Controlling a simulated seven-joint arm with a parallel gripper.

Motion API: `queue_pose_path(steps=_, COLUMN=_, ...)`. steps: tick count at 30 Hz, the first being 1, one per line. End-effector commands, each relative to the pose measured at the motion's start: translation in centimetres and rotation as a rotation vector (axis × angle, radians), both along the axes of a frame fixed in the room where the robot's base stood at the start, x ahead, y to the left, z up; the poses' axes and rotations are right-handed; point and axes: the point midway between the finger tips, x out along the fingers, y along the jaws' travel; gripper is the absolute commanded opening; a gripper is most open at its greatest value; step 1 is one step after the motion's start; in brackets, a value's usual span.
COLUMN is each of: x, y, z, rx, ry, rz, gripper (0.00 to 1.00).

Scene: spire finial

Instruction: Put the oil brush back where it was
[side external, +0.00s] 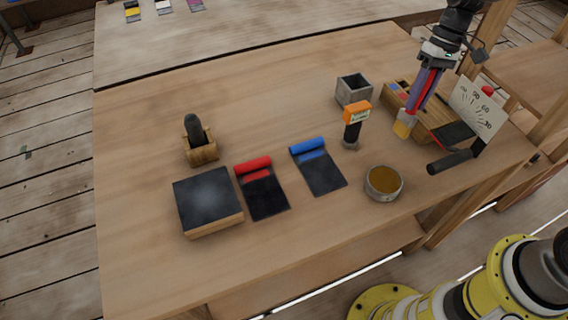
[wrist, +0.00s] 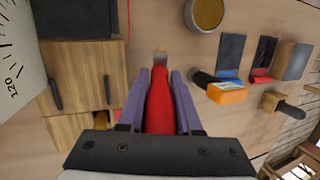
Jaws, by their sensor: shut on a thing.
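My gripper (side external: 425,88) is shut on the oil brush, whose red handle (wrist: 160,102) lies between the two purple fingers in the wrist view. In the side view the brush's pale yellowish bristle end (side external: 404,125) points down, slightly tilted, in front of the wooden box. I cannot tell whether the tip touches the table. A round bowl of amber oil (side external: 384,181) stands nearer the front edge; it also shows at the top of the wrist view (wrist: 207,12). A grey square open holder (side external: 354,89) stands to the left of the brush and looks empty.
A wooden box (side external: 436,124) and a dial plate (side external: 478,104) stand close on the right. An orange-topped dark object (side external: 356,120) stands left of the brush. Blue (side external: 320,170) and red (side external: 263,190) rolled mats, a dark slab (side external: 207,200) and a wooden block (side external: 200,147) lie farther left.

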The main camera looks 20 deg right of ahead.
Motion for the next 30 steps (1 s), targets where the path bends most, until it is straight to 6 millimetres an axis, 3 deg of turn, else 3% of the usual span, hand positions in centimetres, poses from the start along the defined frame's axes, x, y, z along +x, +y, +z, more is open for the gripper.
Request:
queue_pose_path(steps=7, x=-0.3, y=0.0, z=0.2, rx=-0.04, ry=-0.023, rz=-0.019, gripper=0.0)
queue_pose_path(steps=10, x=0.6, y=-0.7, z=1.5, rx=-0.075, ry=-0.046, rz=-0.048, gripper=0.0)
queue_pose_path(steps=20, x=7.8, y=-1.2, z=6.1, rx=-0.154, ry=-0.086, rz=-0.067, gripper=0.0)
queue_pose_path(steps=24, x=11.4, y=-0.1, z=7.9, rx=-0.188, ry=-0.104, rz=-0.06, gripper=0.0)
queue_pose_path(steps=30, x=14.8, y=2.0, z=9.2, rx=-0.229, ry=-0.13, rz=-0.03, gripper=0.0)
